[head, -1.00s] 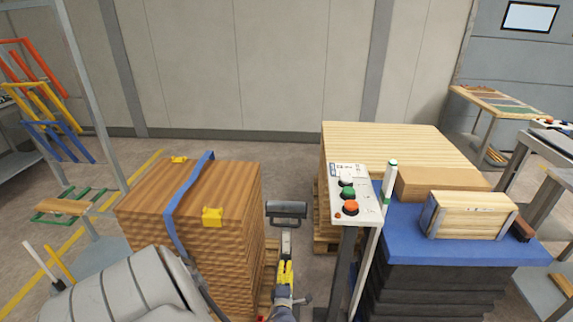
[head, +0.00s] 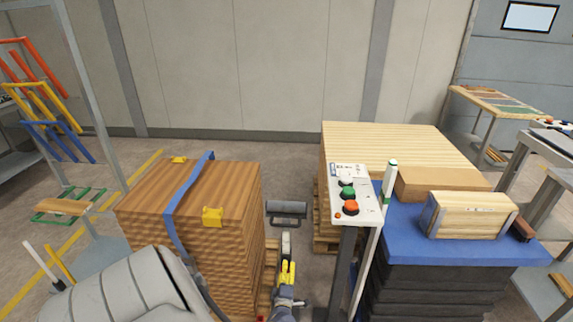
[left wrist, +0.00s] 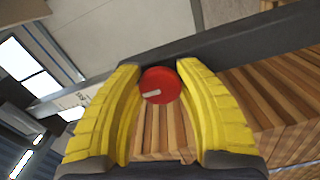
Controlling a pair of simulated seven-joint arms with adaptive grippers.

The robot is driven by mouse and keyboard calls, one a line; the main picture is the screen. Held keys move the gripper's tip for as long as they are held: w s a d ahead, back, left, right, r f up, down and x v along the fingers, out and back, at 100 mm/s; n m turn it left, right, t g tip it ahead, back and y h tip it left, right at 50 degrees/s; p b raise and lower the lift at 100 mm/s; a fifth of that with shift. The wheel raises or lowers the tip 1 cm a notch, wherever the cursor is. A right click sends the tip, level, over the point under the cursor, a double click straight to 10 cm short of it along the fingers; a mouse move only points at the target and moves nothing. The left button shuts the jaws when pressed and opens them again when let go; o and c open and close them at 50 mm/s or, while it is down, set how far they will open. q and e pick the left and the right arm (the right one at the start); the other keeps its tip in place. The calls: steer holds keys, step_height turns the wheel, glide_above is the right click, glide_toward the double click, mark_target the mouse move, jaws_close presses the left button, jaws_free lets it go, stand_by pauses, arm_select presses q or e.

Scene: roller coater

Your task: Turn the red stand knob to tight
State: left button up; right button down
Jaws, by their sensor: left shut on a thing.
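The red stand knob (left wrist: 158,86) is a round red disc with a short white mark at its lower left in the left wrist view. The yellow fingers of my left gripper (left wrist: 160,72) are shut on it, one on each side. In the head view my left gripper (head: 288,272) is low in the middle, against the post of a stand topped by a dark roller (head: 287,208). The knob is hidden there by the gripper. My right gripper is not in view.
A strapped stack of wooden boards (head: 235,180) stands close on the left. A control panel (head: 350,200) on a post stands to the right, beside a blue-topped table (head: 400,245) with a crate (head: 470,215). Open floor lies behind the roller.

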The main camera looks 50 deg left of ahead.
arm_select(q)
steer(key=o, duration=1.2)
steer(key=v, duration=1.2)
